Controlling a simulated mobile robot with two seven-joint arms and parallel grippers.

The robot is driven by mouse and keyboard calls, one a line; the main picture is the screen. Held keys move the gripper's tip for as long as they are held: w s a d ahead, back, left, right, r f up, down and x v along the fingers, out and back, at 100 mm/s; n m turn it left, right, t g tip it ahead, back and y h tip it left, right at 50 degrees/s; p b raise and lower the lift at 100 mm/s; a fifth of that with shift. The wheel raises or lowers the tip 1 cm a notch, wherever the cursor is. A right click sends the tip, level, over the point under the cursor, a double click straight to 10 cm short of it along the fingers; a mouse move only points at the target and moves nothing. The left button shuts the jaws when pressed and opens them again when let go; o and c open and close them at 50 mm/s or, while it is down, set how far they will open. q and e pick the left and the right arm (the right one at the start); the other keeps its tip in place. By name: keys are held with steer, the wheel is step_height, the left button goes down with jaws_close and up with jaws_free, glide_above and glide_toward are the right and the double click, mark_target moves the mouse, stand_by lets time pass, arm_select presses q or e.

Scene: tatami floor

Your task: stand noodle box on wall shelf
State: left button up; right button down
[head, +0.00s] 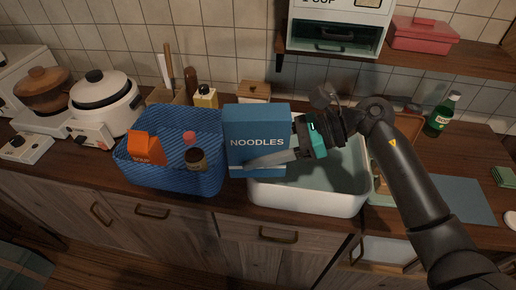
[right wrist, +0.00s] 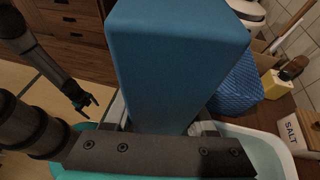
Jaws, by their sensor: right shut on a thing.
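The noodle box (head: 257,122), blue with white NOODLES lettering, is upright between the basket and the sink in the head view. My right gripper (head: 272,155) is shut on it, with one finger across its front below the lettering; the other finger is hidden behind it. In the right wrist view the blue box (right wrist: 175,70) stands between the fingers. The wooden wall shelf (head: 440,65) runs along the tiled wall at upper right. My left gripper (right wrist: 83,104) hangs at left in the right wrist view, empty, its fingers apart; the head view does not show it.
The shelf carries a cabinet (head: 340,14) and a red box (head: 423,36). A blue basket (head: 165,183) with groceries stands left of the noodle box, a white sink (head: 305,198) right of it. A green bottle (head: 441,114) stands at right under the shelf.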

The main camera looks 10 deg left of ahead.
arm_select(q)
steer(key=shift+s+d, duration=0.3)
